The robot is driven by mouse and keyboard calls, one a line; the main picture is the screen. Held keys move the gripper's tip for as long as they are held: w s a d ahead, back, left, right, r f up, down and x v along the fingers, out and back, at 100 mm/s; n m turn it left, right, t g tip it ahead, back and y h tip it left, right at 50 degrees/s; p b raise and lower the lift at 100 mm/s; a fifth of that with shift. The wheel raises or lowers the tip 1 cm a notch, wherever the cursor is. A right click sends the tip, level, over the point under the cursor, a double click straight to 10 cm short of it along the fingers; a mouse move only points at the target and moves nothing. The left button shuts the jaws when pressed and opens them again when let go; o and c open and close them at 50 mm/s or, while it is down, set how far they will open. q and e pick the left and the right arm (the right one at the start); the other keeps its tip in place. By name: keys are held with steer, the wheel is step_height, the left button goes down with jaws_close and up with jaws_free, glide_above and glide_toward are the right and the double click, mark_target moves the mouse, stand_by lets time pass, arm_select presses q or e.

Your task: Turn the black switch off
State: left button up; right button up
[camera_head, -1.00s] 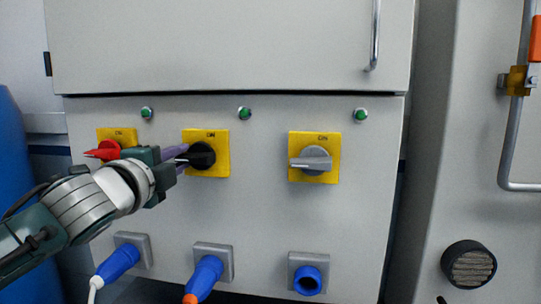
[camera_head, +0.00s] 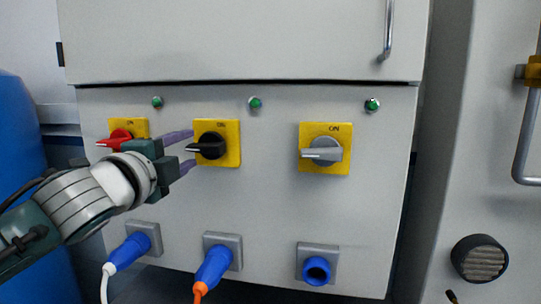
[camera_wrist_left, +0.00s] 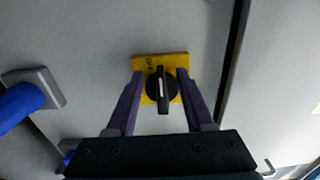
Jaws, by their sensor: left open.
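The black switch (camera_head: 211,146) sits on a yellow plate in the middle-left of the grey cabinet front. Its handle points left, level, in the head view. My left gripper (camera_head: 188,150) is open just in front of it and to its left, with one purple finger above the handle and one below. In the left wrist view the black switch (camera_wrist_left: 162,88) shows between the two open fingers of the left gripper (camera_wrist_left: 160,90), with a gap on each side. I cannot tell whether the fingers reach past the handle's depth. My right gripper is not in view.
A red switch (camera_head: 117,138) is left of the black one, close behind my left gripper. A grey switch (camera_head: 324,150) is to the right. Green lamps (camera_head: 255,103) sit above the switches. Blue plugs (camera_head: 213,266) with cables and a blue socket (camera_head: 317,270) are below.

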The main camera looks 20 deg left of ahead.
arm_select(q)
steer(key=b+v, duration=0.1)
steer(key=v, duration=0.6)
steer(key=shift+s, duration=0.35)
steer(key=shift+d, duration=0.1)
steer(key=s+d+f+n+g, duration=0.3)
steer(key=s+f+n+g, duration=0.15)
steer(key=f, duration=0.25)
steer(key=s+d+f+n+g, duration=0.3)
steer(key=s+f+n, duration=0.2)
steer(key=s+f, duration=0.15)
steer(key=s+d+f+n+g+h, duration=0.45)
steer(key=s+d+g, duration=0.35)
steer(key=s, duration=0.5)
step_height(320, 180, up, 29)
steer(key=t+p, duration=0.1)
steer(key=p, duration=2.8)
steer(key=shift+w+d+r+m+p, duration=0.15)
steer(key=shift+w+d+m+p, duration=0.15)
steer(key=shift+w+m+p, duration=0.1)
steer(key=shift+t, duration=0.25)
